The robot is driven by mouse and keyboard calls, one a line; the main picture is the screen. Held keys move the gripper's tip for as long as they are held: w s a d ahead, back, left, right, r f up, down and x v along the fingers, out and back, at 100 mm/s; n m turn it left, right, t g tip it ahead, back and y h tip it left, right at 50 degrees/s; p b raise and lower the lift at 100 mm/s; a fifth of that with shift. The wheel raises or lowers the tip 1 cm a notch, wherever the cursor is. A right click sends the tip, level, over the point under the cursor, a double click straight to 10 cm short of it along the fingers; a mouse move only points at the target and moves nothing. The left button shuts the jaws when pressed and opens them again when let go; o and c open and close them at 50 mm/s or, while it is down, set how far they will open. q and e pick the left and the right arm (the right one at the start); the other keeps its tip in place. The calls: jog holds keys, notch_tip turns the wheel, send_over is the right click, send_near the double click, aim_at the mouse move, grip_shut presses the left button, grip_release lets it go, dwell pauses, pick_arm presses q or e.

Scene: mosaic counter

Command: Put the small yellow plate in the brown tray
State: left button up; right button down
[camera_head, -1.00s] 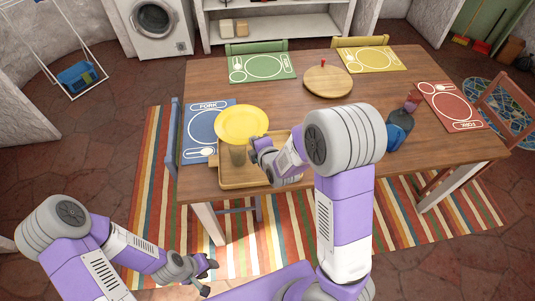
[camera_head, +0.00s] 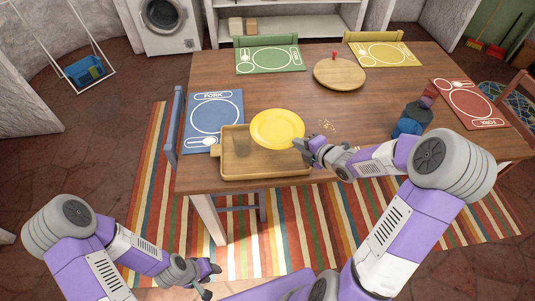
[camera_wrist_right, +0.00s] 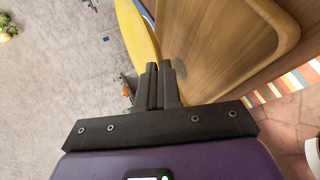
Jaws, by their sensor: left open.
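The small yellow plate (camera_head: 277,128) is above the far right part of the brown tray (camera_head: 265,177), overlapping its far rim in the head view. My right gripper (camera_head: 301,144) is at the plate's right edge, with its fingers close together on the rim. In the right wrist view the plate (camera_wrist_right: 136,35) shows edge-on, running to the fingertips (camera_wrist_right: 159,68), beside the tray (camera_wrist_right: 265,65). Whether the plate touches the tray is unclear. My left gripper (camera_head: 208,277) is open and empty, low in front of the table.
A blue placemat (camera_head: 213,118) lies behind and left of the tray. A round wooden board (camera_head: 340,74) and a dark blue item (camera_head: 408,122) stand farther right. The middle of the table is mostly clear.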

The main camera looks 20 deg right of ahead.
aim_at(297, 167)
notch_tip(297, 167, down, 10)
jog(key=b, duration=0.3)
jog(key=c, duration=1.6)
grip_release()
jog(key=shift+s+d, duration=0.1)
jog(key=p+v, duration=0.2)
jog(key=v, duration=1)
jog(key=shift+p, duration=0.4)
